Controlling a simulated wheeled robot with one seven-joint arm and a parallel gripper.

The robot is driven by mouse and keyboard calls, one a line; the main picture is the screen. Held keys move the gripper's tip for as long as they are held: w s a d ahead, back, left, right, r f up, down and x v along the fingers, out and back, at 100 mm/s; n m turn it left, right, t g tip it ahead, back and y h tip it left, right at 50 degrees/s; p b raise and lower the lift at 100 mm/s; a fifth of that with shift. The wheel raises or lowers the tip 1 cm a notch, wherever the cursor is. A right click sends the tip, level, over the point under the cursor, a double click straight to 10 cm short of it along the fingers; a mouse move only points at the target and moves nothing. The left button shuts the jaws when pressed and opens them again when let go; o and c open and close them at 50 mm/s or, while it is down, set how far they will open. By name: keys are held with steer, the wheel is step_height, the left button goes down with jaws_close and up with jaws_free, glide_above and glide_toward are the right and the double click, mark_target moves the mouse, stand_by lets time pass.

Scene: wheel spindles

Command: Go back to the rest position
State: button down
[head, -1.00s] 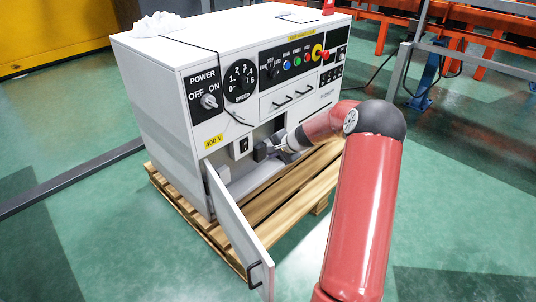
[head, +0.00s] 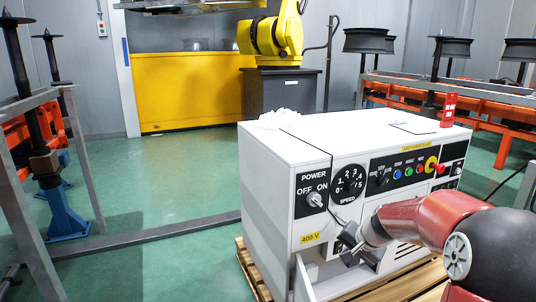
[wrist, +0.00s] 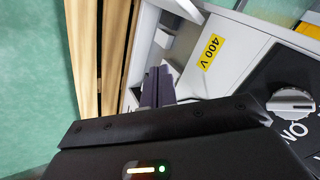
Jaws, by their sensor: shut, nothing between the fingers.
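My gripper (head: 352,240) is in front of the white control cabinet (head: 268,190), near its lower front and below the speed dial. Its fingers also show in the wrist view (wrist: 158,88), shut together with nothing between them. They point toward the cabinet's lower compartment, beside the yellow 400 V label (wrist: 211,52). My red arm reaches in from the right in the head view and hides part of the cabinet's lower front.
The cabinet stands on a wooden pallet (head: 249,270). The power knob (head: 315,200) is close to my gripper. A grey frame with spindles (head: 45,160) stands at left, and a yellow robot (head: 270,36) at the back.

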steer(key=s+a+r+n+h, duration=0.1)
steer(key=s+a+r, duration=0.15)
steer(key=s, duration=0.25)
steer(key=s+a+r+n+p, duration=0.1)
steer(key=s+a+r+n, duration=0.1)
steer(key=s+r, duration=0.25)
steer(key=s+a+r+n+h, duration=0.1)
steer(key=s+a+r, duration=0.15)
steer(key=s, duration=0.35)
steer(key=s+r+n+p, duration=0.1)
steer(key=s+n, duration=0.2)
steer(key=s, duration=1.3)
steer(key=shift+r+h, duration=0.3)
steer(key=shift+r, duration=0.1)
steer(key=shift+n, duration=0.3)
